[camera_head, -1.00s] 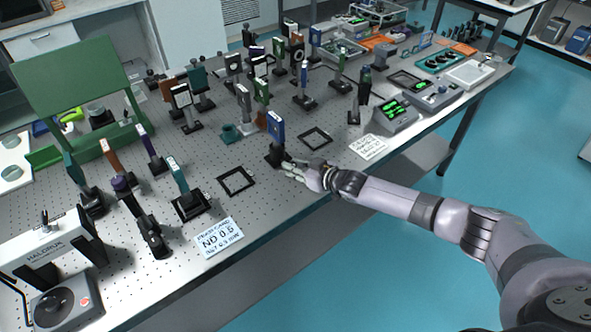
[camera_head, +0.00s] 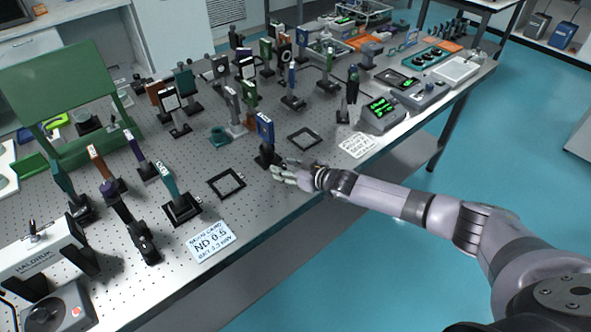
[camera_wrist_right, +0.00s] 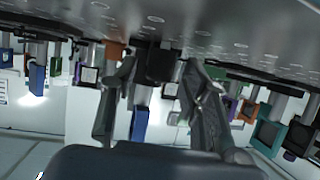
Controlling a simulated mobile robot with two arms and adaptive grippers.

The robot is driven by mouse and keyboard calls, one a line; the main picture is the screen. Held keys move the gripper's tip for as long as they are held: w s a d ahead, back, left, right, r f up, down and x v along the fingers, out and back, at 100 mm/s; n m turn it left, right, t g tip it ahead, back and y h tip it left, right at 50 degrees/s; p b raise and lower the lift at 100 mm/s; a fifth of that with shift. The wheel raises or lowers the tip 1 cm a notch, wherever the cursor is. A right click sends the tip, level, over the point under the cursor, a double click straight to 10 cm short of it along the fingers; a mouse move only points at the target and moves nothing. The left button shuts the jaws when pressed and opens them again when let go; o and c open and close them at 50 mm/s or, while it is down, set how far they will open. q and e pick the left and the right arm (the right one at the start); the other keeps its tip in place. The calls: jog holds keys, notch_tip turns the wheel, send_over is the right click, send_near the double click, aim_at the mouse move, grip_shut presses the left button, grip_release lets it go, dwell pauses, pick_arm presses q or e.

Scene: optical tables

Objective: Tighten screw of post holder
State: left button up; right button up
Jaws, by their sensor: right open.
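A black post holder (camera_head: 267,156) stands upright near the front edge of the optical table (camera_head: 293,197), carrying a blue plate (camera_head: 264,128) on top. My right gripper (camera_head: 282,171) is low over the table, just right of and in front of its base. The upside-down right wrist view shows the gripper (camera_wrist_right: 159,72) open, with a dark block (camera_wrist_right: 160,62) between or beyond its fingertips. I cannot tell whether a finger touches the holder. The holder's screw is too small to make out. My left gripper is not in view.
An empty black square frame (camera_head: 226,183) lies left of the holder, another (camera_head: 304,138) to its right. An "ND 0.5" card (camera_head: 211,240) and a second card (camera_head: 358,145) lie near the front edge. Many mounted optics crowd behind. The aisle in front is clear.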

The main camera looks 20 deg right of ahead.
jog(key=v, duration=1.1)
jog(key=shift+s+d, duration=0.2)
jog(key=shift+s, duration=0.05)
jog(key=shift+r, duration=0.1)
jog(key=shift+a, duration=0.1)
jog(key=shift+m+t, duration=0.4)
jog(key=shift+t, duration=0.1)
jog(key=a, duration=0.3)
jog(key=s+a+b, duration=0.1)
jog(key=a, duration=0.2)
jog(key=s+a+r, duration=0.1)
jog(key=a, duration=0.2)
jog(key=shift+s+r+b, duration=0.1)
jog(key=shift+s+b, duration=0.15)
jog(key=shift+b, duration=0.1)
jog(key=s+d+m+h, duration=0.3)
jog(key=d+m+h, duration=0.1)
jog(key=d+h, duration=0.1)
jog(key=x, duration=0.5)
jog(key=r+x, duration=0.1)
jog(key=x, duration=1)
jog(key=shift+w+a+r, duration=0.1)
jog(key=shift+w+a, duration=0.05)
jog(key=shift+w, duration=0.3)
jog(key=shift+c, duration=0.3)
jog(key=shift+n, duration=0.3)
grip_shut()
